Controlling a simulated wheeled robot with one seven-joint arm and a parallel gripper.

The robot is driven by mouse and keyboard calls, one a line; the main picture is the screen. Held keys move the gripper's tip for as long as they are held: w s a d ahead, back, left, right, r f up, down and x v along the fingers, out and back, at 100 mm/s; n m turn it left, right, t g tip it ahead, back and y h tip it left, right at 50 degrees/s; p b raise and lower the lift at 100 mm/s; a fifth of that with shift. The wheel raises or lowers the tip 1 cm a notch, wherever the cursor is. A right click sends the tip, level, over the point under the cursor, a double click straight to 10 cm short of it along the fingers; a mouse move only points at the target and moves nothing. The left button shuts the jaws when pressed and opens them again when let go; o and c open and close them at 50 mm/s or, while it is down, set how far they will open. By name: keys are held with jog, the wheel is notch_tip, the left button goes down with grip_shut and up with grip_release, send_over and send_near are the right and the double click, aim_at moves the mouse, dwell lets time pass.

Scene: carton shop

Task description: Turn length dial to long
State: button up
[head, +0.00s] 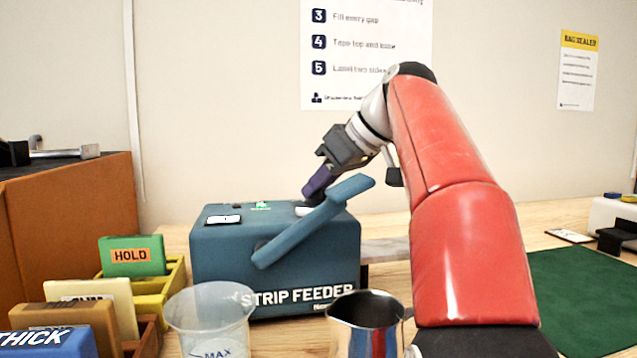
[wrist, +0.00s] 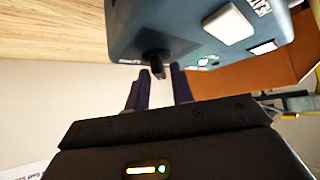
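The blue strip feeder (head: 225,255) stands on the bench, with a lever (head: 310,222) slanting up to the right across its front. In the wrist view the feeder (wrist: 185,25) fills the top. A small black knob (wrist: 156,62) on it looks like the dial; its markings are not readable. My gripper (head: 316,188) is above the feeder's back right part, partly behind the lever. In the wrist view its dark fingers (wrist: 160,80) are apart, with the knob's tip at the gap between the fingertips. I cannot tell whether they touch it. The knob is hidden in the head view.
A clear measuring cup (head: 210,315) and a metal pitcher (head: 367,322) stand in front of the feeder. Coloured blocks, one a green HOLD block (head: 132,257), stand in holders at left.

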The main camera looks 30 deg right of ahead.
grip_shut()
jog(key=shift+a+f+m+t+h+b, duration=0.1)
jog(key=shift+a+m+t+h+b, duration=0.15)
jog(key=shift+m+h+b, duration=0.4)
jog(key=shift+d+m+t+h, duration=0.1)
jog(key=shift+m+t+h, duration=0.25)
jog(key=shift+m, duration=0.5)
jog(key=shift+o, duration=1.4)
grip_release()
jog(key=p+v, duration=0.1)
jog(key=v, duration=0.7)
